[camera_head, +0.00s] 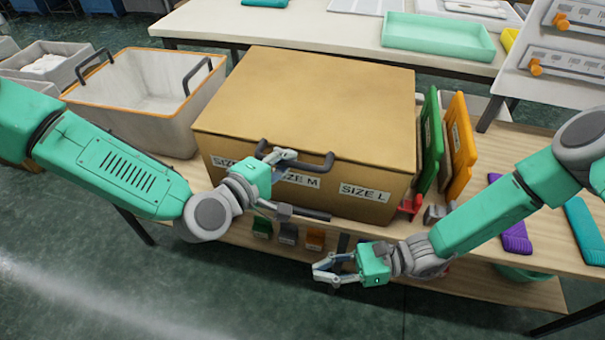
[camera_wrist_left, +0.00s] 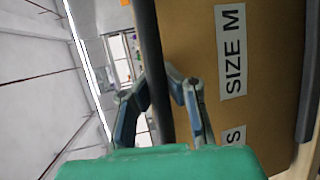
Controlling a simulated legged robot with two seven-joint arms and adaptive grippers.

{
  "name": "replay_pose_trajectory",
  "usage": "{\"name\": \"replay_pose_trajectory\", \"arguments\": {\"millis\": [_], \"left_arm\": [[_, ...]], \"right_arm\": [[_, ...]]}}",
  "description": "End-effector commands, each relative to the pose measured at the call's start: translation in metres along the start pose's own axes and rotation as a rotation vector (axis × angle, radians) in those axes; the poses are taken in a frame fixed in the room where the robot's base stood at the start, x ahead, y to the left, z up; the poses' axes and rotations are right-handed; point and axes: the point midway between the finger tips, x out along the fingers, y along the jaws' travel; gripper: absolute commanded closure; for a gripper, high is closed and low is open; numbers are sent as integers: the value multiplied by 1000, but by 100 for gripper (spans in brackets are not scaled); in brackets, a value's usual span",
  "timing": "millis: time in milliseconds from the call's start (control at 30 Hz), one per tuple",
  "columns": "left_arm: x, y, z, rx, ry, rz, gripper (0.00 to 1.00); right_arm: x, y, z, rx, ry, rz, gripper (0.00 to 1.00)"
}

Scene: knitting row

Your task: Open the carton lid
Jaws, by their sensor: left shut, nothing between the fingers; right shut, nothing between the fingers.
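The brown carton (camera_head: 305,100) stands on the wooden bench, its lid (camera_head: 310,85) lying flat and closed. A dark handle (camera_head: 313,167) sits at the lid's front edge, above the labels SIZE M (camera_head: 298,179) and SIZE L (camera_head: 365,192). My left gripper (camera_head: 290,156) is at the left part of this handle. In the left wrist view, its fingers (camera_wrist_left: 158,95) lie on either side of a dark bar, with the SIZE M label beside them; contact cannot be told. My right gripper (camera_head: 322,268) is shut and empty, low in front of the bench, apart from the carton.
A grey bin with orange rim (camera_head: 150,105) stands left of the carton. Green (camera_head: 431,140) and orange (camera_head: 460,145) panels stand close on its right. A second dark bar (camera_head: 300,212) projects below the lid handle. Purple (camera_head: 515,235) and teal (camera_head: 585,230) bundles lie at right.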

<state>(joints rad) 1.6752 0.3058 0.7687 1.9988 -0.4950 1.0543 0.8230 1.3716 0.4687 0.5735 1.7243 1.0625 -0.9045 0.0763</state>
Motion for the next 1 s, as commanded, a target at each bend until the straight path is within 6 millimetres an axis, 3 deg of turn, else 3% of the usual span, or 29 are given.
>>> {"name": "replay_pose_trajectory", "arguments": {"millis": [33, 133, 233, 367, 567, 933, 1000], "left_arm": [[-1, -1, 3, -1, -8, -3, 100], [-1, -1, 3, -1, -8, -3, 100], [-1, -1, 3, -1, -8, -3, 100], [-1, -1, 3, -1, -8, -3, 100], [-1, -1, 4, 0, -8, -2, 100], [-1, 0, 3, 0, -7, -2, 100], [-1, 0, 3, 0, -7, -2, 100]], "right_arm": [[-11, -26, 12, 17, -85, -84, 100], [-34, -64, 34, 32, -227, -212, 100], [-54, -88, 48, 33, -323, -296, 100], [-65, -102, 57, 29, -382, -345, 100], [-45, -111, 68, 27, -390, -346, 100], [23, -136, 96, 28, -387, -344, 100], [17, -137, 110, 25, -388, -347, 100]]}}
